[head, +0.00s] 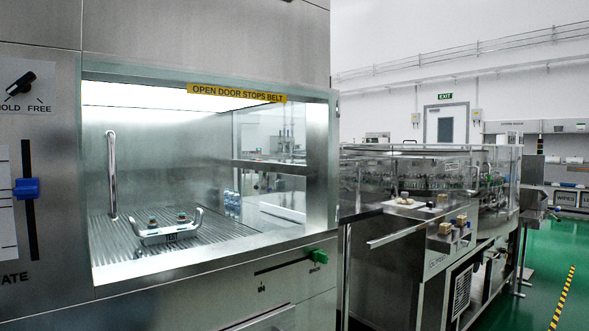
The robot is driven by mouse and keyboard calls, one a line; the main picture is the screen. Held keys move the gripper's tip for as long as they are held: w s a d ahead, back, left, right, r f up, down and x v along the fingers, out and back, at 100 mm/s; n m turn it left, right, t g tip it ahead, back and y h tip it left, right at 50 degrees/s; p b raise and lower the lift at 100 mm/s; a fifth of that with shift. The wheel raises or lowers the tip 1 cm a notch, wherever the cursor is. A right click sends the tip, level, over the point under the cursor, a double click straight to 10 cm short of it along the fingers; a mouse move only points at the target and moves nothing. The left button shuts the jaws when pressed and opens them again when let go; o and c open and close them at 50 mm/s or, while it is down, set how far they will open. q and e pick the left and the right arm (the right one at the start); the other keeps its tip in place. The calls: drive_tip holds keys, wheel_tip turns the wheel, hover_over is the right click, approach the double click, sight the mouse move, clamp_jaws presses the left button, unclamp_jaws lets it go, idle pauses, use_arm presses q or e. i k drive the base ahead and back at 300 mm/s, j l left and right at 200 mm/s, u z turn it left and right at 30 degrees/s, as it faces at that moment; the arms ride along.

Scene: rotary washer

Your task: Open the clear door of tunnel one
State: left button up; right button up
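The clear door (200,130) covers a lit opening in the steel machine at the left and looks shut. A yellow label (237,93) reading "OPEN DOOR STOPS BELT" is at its top. A vertical steel bar handle (112,175) stands at the door's left side. Behind the pane, a small test rack (165,235) with two end handles, marked "TEST", sits on a ribbed floor (110,250). No tunnel number is readable. Neither of my grippers shows in the head view.
A blue slider (27,187) and a black knob (20,83) marked "HOLD" and "FREE" are left of the door. A green slider knob (314,255) is below it. A glass-covered machine (430,190) stands at the right. Green floor (540,290) is clear at far right.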

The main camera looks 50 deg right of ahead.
sight(195, 90)
drive_tip(key=z, duration=1.45)
